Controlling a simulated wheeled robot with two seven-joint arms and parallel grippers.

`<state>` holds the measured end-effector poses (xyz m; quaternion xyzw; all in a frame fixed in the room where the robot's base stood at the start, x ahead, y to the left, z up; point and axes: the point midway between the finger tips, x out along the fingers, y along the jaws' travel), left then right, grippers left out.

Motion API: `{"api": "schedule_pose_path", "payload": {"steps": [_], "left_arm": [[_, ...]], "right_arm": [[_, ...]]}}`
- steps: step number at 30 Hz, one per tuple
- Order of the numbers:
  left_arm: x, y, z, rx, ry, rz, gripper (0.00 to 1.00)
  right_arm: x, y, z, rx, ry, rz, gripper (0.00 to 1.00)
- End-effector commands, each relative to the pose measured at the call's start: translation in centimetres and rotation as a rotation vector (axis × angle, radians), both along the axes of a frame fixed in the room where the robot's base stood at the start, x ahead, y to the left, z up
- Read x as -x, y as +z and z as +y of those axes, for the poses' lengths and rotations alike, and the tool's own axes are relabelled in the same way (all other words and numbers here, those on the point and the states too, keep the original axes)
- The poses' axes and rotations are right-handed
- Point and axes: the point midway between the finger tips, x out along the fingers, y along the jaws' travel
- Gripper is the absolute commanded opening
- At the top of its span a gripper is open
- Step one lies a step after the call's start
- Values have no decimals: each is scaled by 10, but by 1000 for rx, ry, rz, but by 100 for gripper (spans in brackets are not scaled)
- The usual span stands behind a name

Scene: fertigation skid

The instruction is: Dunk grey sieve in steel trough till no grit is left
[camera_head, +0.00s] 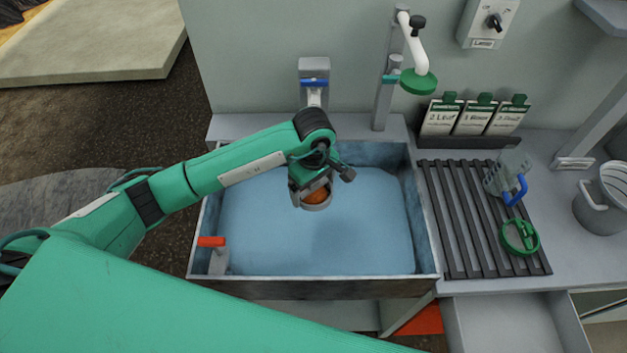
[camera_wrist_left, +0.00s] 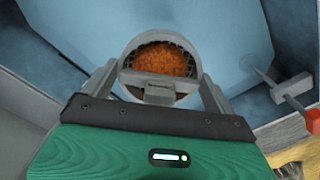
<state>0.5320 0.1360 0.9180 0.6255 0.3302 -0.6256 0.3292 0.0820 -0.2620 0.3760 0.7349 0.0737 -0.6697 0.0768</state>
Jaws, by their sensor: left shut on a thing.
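My left gripper (camera_wrist_left: 158,92) is shut on the grey sieve (camera_wrist_left: 158,42), a round ring with a dark mesh. Orange-brown grit (camera_wrist_left: 160,62) covers the mesh. In the head view the sieve (camera_head: 317,206) hangs from my left gripper (camera_head: 312,187) over the middle of the steel trough (camera_head: 428,255), and the grit shows as an orange patch. The trough holds blue water (camera_head: 330,240). I cannot tell whether the sieve touches the water. My right gripper is not in view.
A red-handled valve (camera_head: 212,243) stands at the trough's front left corner. A blue-handled tap (camera_head: 314,84) is behind it. A slatted rack (camera_head: 455,220) at right holds a blue-handled grey tool (camera_head: 508,180) and a green ring (camera_head: 519,237). A grey bucket (camera_head: 603,200) is farther right.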

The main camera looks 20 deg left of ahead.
Motion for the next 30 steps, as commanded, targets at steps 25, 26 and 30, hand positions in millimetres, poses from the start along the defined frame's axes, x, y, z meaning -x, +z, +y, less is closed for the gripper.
{"api": "schedule_pose_path", "payload": {"steps": [25,26,30], "left_arm": [[0,-86,0,1,-1,-1,67],[0,-89,0,1,-1,-1,67],[0,-100,0,0,0,-1,67]], "right_arm": [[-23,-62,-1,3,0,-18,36],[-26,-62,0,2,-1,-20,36],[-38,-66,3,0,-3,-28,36]]}}
